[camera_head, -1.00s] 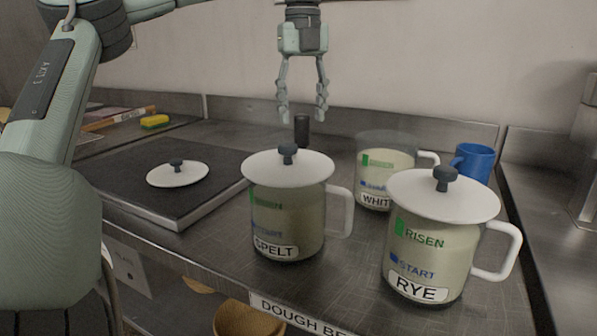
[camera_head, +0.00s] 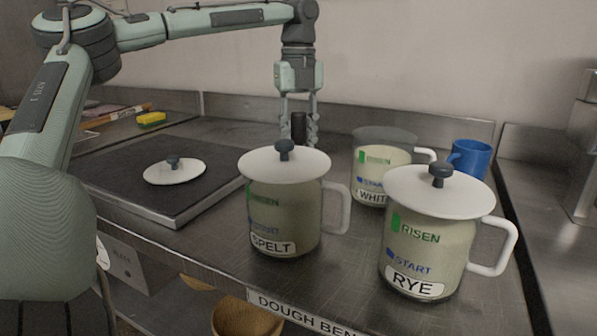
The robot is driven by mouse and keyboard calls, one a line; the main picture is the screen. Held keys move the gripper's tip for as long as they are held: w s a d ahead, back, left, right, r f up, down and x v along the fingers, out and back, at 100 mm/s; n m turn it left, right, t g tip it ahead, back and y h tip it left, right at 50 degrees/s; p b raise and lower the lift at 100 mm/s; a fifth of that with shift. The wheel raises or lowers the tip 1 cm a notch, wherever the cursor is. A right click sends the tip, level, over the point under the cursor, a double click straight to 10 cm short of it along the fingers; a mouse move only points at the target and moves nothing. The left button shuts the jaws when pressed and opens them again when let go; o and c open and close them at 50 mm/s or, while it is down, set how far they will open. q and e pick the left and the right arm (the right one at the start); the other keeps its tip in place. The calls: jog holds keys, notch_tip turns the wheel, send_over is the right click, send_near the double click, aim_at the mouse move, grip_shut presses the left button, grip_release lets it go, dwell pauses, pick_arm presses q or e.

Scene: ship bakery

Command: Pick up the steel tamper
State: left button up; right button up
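The steel tamper shows only as its dark upright handle (camera_head: 298,125), behind the SPELT jar on the steel counter. Its lower part is hidden by the jar. My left gripper (camera_head: 299,138) points down from above, with one finger on each side of the handle. The fingers are close to the handle, but I cannot tell whether they press on it. My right gripper is not in view.
The SPELT jar (camera_head: 280,215), RYE jar (camera_head: 425,245) and WHITE jar (camera_head: 372,175) stand close in front and to the right. A blue mug (camera_head: 470,158) is behind. A loose white lid (camera_head: 185,174) lies on the dark slab (camera_head: 120,172).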

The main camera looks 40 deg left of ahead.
pick_arm(q)
grip_shut()
jog(key=shift+r, duration=0.1)
